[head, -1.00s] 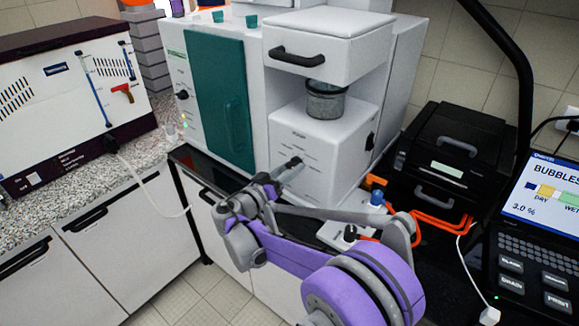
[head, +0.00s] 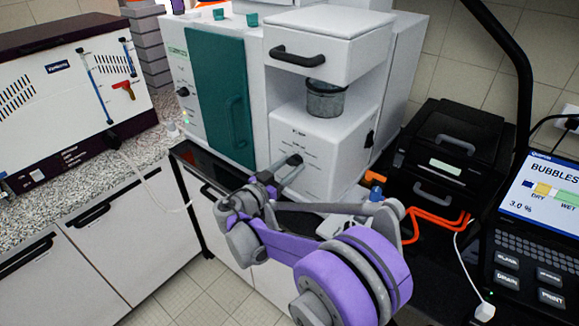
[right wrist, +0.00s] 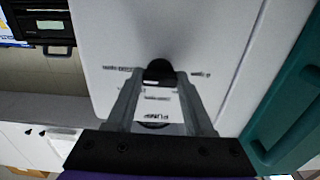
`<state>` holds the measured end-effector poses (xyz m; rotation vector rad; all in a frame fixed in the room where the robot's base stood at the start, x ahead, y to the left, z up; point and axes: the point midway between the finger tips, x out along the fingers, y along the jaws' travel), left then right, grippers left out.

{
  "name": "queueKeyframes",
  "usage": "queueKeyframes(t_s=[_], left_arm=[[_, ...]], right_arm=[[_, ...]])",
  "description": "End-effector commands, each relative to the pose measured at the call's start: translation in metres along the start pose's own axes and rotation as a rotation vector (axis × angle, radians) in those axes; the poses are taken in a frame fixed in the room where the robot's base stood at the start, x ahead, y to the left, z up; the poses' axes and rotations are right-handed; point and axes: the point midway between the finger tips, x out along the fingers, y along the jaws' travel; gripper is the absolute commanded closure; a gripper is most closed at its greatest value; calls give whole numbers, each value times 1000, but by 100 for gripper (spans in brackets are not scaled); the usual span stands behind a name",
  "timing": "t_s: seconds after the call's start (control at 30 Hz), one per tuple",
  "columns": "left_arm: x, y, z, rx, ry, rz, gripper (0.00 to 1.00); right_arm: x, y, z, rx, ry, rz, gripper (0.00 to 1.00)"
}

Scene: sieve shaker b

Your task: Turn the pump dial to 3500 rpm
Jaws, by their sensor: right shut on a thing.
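The pump dial (right wrist: 160,70) is a small black knob on the white front panel of the machine (head: 340,150). In the right wrist view it sits between the fingertips of my right gripper (right wrist: 158,80), with printed marks around it and an upside-down "PUMP" label below. My right gripper also shows in the head view (head: 291,165), reaching to the panel from the front. It is shut on the dial. The fingers mostly hide the dial in the head view. I cannot read which speed it points to. My left gripper is not in view.
A grey-lidded glass vessel (head: 325,99) stands above the panel, under a drawer with a black handle (head: 298,55). A teal door (head: 221,100) is to the left. A black case (head: 455,150), orange tubing (head: 425,223) and a laptop-like screen unit (head: 545,195) are to the right.

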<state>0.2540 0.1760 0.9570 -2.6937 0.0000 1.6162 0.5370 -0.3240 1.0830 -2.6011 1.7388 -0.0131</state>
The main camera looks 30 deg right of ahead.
Motion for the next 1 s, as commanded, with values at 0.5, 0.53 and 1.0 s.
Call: queueKeyframes(t_s=[0.5, 0.53, 1.0], left_arm=[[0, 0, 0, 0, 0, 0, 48], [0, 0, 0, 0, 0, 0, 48], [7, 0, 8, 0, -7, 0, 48]], right_arm=[[0, 0, 0, 0, 0, 0, 18], [0, 0, 0, 0, 0, 0, 18], [-54, -1, 2, -1, -1, -5, 18]])
